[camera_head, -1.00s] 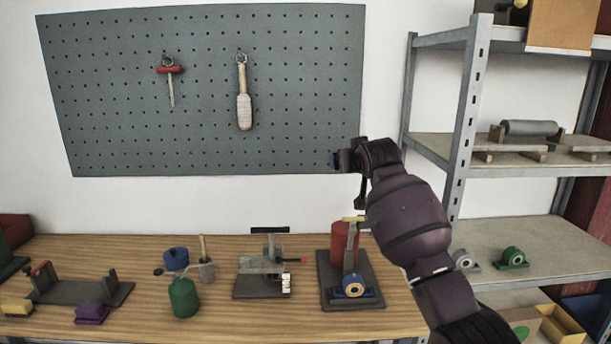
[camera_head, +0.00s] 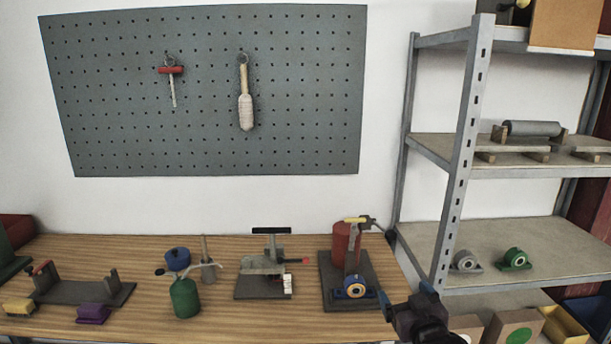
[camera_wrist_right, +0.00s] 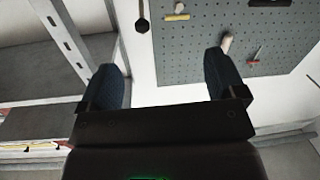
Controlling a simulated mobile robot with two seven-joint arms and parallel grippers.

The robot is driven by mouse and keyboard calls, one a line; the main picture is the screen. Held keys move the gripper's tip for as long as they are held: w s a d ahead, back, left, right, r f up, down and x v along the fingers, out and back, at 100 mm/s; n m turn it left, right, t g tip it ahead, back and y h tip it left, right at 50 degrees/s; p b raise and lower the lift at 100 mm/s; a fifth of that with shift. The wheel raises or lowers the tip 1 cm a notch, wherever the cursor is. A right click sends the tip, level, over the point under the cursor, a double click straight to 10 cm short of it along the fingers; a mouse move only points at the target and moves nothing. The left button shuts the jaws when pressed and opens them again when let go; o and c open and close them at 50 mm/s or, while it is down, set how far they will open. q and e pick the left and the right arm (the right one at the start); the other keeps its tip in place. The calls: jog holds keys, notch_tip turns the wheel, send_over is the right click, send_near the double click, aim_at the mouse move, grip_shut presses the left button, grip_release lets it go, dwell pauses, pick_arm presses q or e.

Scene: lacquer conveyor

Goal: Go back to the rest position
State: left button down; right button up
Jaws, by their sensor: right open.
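My right gripper (camera_head: 425,293) is low at the front right of the wooden workbench (camera_head: 215,245) in the head view, beside the bench's right end and in front of the shelf. In the right wrist view its two dark fingers (camera_wrist_right: 165,82) stand wide apart with nothing between them. Beyond them are the white wall and the grey pegboard (camera_wrist_right: 195,40). My left gripper is in neither view.
A dark plate with a red cylinder (camera_head: 341,240) and a blue ring part (camera_head: 354,288) stands close left of my right gripper. A metal shelf (camera_head: 462,140) rises at the right. A green canister (camera_head: 185,298) and a purple block (camera_head: 93,314) stand further left.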

jog(key=s+d+f+m+g+h, duration=0.1)
jog(key=s+d+f+g, duration=0.1)
jog(key=s+f, duration=0.9)
jog(key=s+d+f+m+g+h, duration=0.1)
jog(key=s+d+f+g, duration=0.2)
jog(key=s+f, duration=0.8)
jog(key=s+d, duration=0.1)
jog(key=s, duration=0.6)
jog(key=shift+s+d+g, duration=0.25)
jog(key=shift+g, duration=0.05)
